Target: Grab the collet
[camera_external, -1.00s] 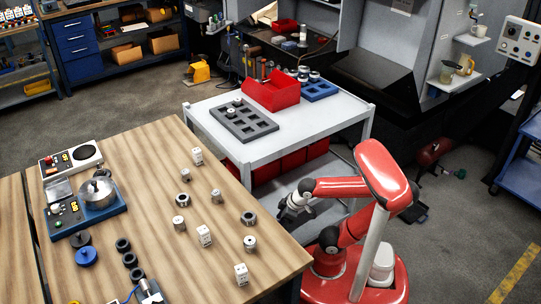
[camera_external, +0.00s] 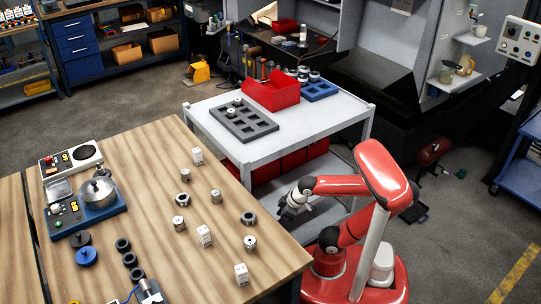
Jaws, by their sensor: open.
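Several small metal parts stand on the wooden table, and I cannot tell for sure which of them is the collet. A ring-shaped part with a dark opening (camera_external: 249,218) is nearest my gripper, and a similar ring (camera_external: 183,202) is farther left. Small silver cylinders (camera_external: 179,223) (camera_external: 216,196) (camera_external: 250,242) stand among them. My gripper (camera_external: 284,215) is open, just past the table's right edge, to the right of the nearest ring and apart from it. Its fingers are small and dark here, and I see nothing between them.
White blocks (camera_external: 204,236) stand among the parts. A scale and pot unit (camera_external: 98,192) and dark rings (camera_external: 130,260) are at the table's left. A white cart (camera_external: 330,113) behind carries a grey slotted tray (camera_external: 262,131) and red bin (camera_external: 258,93). Bare wood lies between parts.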

